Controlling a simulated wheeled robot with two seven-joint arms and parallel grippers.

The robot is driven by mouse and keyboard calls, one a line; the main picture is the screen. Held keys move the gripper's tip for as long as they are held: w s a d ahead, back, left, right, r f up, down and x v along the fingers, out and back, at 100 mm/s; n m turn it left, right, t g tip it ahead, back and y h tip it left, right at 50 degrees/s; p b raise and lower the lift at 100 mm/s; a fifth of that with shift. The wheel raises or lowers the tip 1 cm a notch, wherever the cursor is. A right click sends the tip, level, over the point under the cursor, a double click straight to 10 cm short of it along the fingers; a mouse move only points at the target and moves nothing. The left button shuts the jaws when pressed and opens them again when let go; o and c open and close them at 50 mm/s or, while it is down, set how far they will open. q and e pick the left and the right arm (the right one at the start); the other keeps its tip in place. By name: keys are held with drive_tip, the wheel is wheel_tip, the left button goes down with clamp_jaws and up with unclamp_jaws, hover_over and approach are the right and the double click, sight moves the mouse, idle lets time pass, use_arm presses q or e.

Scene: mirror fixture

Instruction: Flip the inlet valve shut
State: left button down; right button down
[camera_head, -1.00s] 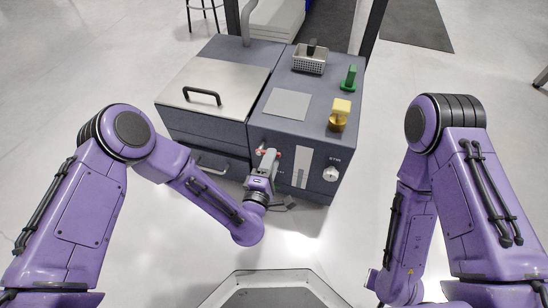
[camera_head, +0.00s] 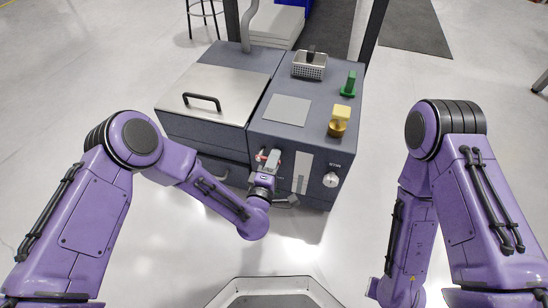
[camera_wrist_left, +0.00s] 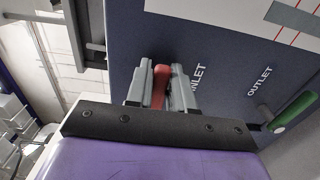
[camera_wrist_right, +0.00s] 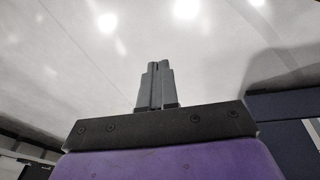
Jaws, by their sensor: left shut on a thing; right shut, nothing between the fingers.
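The inlet valve's red lever (camera_wrist_left: 161,85) is between the fingers of my left gripper (camera_wrist_left: 160,88) in the left wrist view. These fingers are shut on it, and they partly cover the inlet label. In the head view my left gripper (camera_head: 270,160) is at the front face of the grey machine (camera_head: 300,160), with a bit of red showing beside its fingers. My right gripper (camera_wrist_right: 156,68) is shut and empty in the right wrist view, away from the machine.
A green outlet lever (camera_wrist_left: 294,111) is to the right of the inlet in the left wrist view. The front face carries a round knob (camera_head: 331,180). On top are a wire basket (camera_head: 309,65), a yellow-topped brass piece (camera_head: 340,120) and a green piece (camera_head: 349,85). Floor around is open.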

use_arm(q)
drive_tip(key=c, duration=1.1)
unclamp_jaws()
drive_tip(key=shift+s, duration=0.1)
drive_tip(key=p+v, duration=0.3)
drive_tip(key=v, duration=0.7)
drive_tip(key=shift+s+a, duration=0.1)
drive_tip(key=shift+s, duration=0.1)
use_arm(e)
drive_tip(key=r, duration=0.1)
drive_tip(key=w+r+m+t, duration=0.1)
drive_tip(key=w+r+h, duration=0.1)
drive_tip(key=shift+d+r+m+t, duration=0.2)
drive_tip(key=shift+d+m+t, duration=0.1)
